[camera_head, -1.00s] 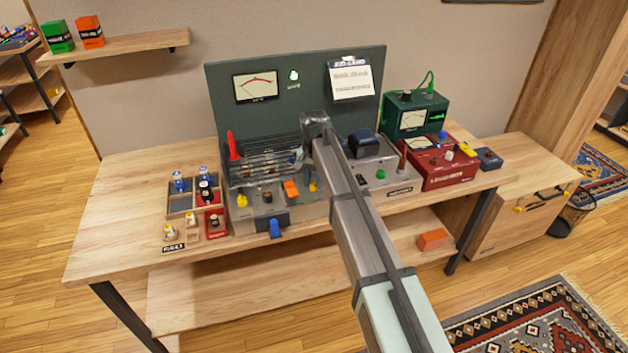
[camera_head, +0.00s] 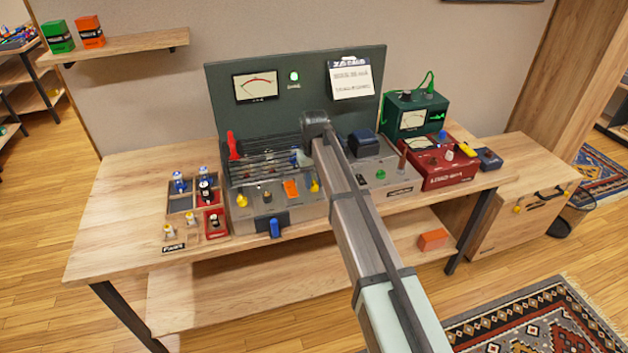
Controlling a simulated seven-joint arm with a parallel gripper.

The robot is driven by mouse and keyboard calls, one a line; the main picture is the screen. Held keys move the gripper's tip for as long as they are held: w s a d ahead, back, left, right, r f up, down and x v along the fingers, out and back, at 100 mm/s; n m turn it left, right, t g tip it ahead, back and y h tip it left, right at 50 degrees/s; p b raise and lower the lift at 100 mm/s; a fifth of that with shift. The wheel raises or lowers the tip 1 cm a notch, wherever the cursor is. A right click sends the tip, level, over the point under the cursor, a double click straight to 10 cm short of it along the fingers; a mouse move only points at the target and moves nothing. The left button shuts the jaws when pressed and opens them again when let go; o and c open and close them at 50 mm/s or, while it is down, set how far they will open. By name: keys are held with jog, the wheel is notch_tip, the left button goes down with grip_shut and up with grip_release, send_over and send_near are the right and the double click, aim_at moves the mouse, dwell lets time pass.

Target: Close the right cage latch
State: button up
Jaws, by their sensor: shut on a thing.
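The wire cage (camera_head: 265,160) stands at the back of the grey amp chassis (camera_head: 262,222), below the dark green panel. A red upright latch (camera_head: 233,147) shows at the cage's left end. My wrist and fingers hide most of that spot, so the latch's angle cannot be told.
An orange switch (camera_head: 291,189) and yellow knobs (camera_head: 242,200) stand on the chassis just in front. A dark blue block (camera_head: 363,143) is right of my arm. A sectioned tray (camera_head: 181,203) of tubes lies left; red and green meters (camera_head: 447,168) stand right.

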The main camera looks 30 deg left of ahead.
aim_at(315, 182)
dwell(0.4)
jog(key=o, duration=1.1)
jog(key=shift+c, duration=0.2)
jog(key=shift+r, duration=0.1)
notch_tip(315, 182, up, 14)
jog(key=shift+f, duration=0.2)
jog(key=shift+d, duration=0.1)
